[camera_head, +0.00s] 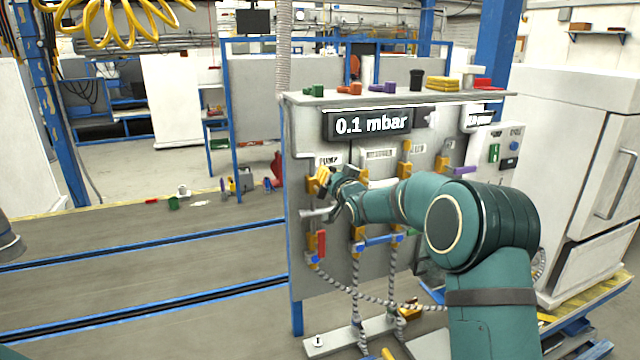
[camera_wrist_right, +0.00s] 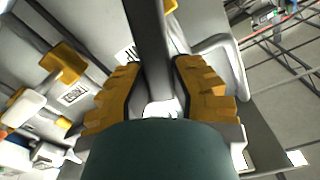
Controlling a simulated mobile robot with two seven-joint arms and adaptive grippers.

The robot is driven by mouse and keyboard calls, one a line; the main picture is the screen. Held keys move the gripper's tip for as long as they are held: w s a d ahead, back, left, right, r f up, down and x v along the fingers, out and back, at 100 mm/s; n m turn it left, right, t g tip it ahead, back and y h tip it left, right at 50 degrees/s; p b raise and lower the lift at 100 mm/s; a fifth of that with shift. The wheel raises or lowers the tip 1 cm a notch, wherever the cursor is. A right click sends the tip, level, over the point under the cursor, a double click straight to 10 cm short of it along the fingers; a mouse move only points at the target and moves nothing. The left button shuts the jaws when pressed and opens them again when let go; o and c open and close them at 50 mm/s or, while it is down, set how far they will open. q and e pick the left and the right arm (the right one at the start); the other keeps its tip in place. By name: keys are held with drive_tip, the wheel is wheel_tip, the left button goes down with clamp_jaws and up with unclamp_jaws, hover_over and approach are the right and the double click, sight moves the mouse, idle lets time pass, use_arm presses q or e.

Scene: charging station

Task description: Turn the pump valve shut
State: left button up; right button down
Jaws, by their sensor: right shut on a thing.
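The grey panel (camera_head: 305,135) holds the pump valve under a small PUMP label (camera_head: 328,160). My right gripper (camera_head: 333,186) is at the upper left of the panel and hides most of the valve. In the right wrist view its yellow-padded fingers (camera_wrist_right: 158,95) are shut on a dark grey bar, the valve handle (camera_wrist_right: 150,40), which runs up between them. A pale grey lever (camera_head: 316,214) shows just below the gripper, and a pale curved part (camera_wrist_right: 215,50) shows beside the right finger. My left gripper is not seen.
A display (camera_head: 368,124) on the panel reads 0.1 mbar. Yellow fittings, a red handle (camera_head: 321,245) and braided hoses (camera_head: 350,290) are around and below the gripper. Small coloured parts stand on the panel's top shelf. The floor to the left is mostly clear.

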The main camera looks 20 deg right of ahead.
use_arm(q)
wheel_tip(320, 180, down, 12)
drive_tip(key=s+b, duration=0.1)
drive_tip(key=b, duration=1)
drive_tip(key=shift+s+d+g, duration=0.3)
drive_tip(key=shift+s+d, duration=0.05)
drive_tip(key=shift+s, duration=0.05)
use_arm(e)
drive_tip(key=d+f+m, duration=0.3)
drive_tip(key=f+m, duration=0.2)
drive_tip(key=m, duration=0.8)
drive_tip(key=shift+d+f, duration=0.25)
drive_tip(key=shift+d, duration=0.05)
drive_tip(key=c, duration=0.8)
unclamp_jaws()
drive_tip(key=shift+w+f, duration=0.1)
drive_tip(key=shift+w, duration=0.05)
drive_tip(key=s, duration=1.2)
drive_tip(key=shift+d, duration=0.15)
